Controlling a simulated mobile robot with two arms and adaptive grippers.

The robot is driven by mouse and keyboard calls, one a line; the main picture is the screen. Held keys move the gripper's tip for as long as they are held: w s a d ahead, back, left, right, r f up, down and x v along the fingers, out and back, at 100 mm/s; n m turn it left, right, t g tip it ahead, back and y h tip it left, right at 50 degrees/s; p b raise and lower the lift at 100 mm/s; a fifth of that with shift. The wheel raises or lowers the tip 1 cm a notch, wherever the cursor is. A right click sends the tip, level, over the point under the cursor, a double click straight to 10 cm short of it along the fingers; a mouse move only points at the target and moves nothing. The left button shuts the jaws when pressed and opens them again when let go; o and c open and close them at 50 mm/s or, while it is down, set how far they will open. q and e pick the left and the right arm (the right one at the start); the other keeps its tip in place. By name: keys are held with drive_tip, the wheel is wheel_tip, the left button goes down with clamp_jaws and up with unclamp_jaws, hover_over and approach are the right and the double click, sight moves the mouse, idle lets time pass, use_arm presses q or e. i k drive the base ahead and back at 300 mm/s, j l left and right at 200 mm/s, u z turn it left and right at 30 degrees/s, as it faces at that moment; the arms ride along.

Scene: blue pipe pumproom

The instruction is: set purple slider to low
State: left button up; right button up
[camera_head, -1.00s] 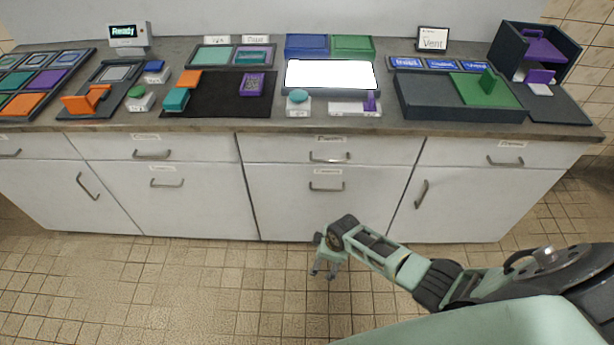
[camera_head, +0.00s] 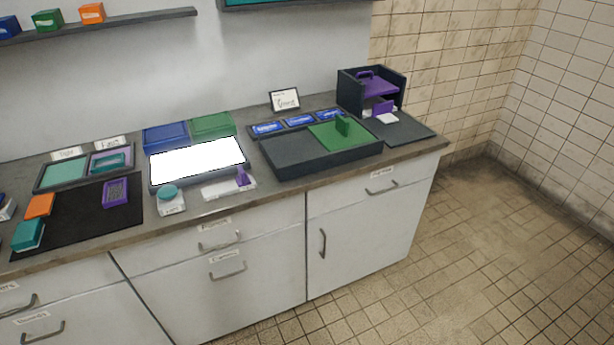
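The purple slider (camera_head: 243,178) is a small upright purple handle on a low white base (camera_head: 216,190). The base lies near the counter's front edge, in front of the bright white panel (camera_head: 198,160). The handle stands at the right end of its base, and the base's track runs off to the left. Any low or high marks on the base are too small to read. Neither of my grippers is in view.
A white box with a teal round button (camera_head: 169,194) stands left of the slider. A dark tray with a green sliding cover (camera_head: 340,135) is to the right. A purple-fitted dark box (camera_head: 371,91) stands at the counter's far right end. The floor (camera_head: 480,260) at right is clear.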

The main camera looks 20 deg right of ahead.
sight(243, 179)
drive_tip(key=i+j+z, duration=0.4)
drive_tip(key=j+z, duration=0.2)
drive_tip(key=i+j+z, duration=0.3)
drive_tip(key=j+z, duration=0.25)
drive_tip(key=j, duration=0.15)
drive_tip(key=i+j, duration=0.1)
drive_tip(key=j, duration=0.35)
drive_tip(key=i+j, duration=0.15)
drive_tip(key=j, duration=0.3)
drive_tip(key=z, duration=0.05)
